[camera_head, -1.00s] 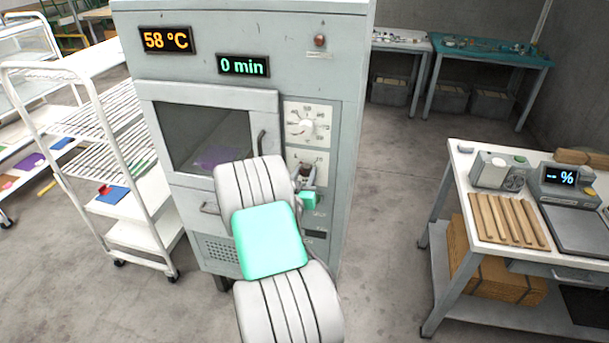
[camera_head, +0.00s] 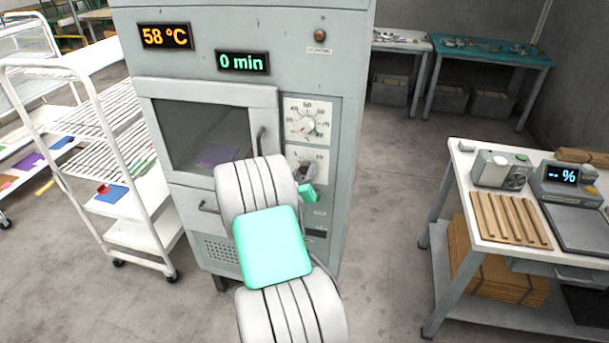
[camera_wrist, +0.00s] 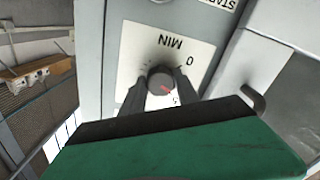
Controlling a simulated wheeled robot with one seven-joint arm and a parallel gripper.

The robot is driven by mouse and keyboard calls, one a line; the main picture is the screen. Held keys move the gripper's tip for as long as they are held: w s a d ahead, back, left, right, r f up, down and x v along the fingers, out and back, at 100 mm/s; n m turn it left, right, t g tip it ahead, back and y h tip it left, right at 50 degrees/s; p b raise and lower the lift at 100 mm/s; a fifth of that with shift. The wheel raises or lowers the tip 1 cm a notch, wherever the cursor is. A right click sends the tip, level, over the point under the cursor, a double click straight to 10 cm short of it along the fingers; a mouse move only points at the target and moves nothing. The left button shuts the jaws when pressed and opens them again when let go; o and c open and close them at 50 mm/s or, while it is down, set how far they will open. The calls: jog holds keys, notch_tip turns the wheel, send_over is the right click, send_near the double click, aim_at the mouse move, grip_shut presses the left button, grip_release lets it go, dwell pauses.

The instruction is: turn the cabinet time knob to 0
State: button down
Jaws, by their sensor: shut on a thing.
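The grey cabinet (camera_head: 350,100) stands in the middle of the head view, and its green display (camera_head: 242,63) reads "0 min". In the head view my arm and gripper (camera_head: 304,172) hide most of this knob.
An orange display (camera_head: 166,37) reads 58 °C. A temperature dial (camera_head: 307,123) sits just above the time knob. A door handle (camera_head: 261,140) is close on the left. A rack trolley (camera_head: 110,130) stands left of the cabinet, a workbench (camera_head: 460,180) right.

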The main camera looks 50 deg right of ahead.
jog(key=n, duration=0.3)
jog(key=shift+n, duration=0.4)
jog(key=n, duration=0.3)
jog(key=shift+n, duration=0.3)
jog(key=n+p, duration=0.1)
jog(key=n, duration=0.5)
jog(key=shift+n, duration=0.3)
jog(key=c, duration=0.9)
grip_release()
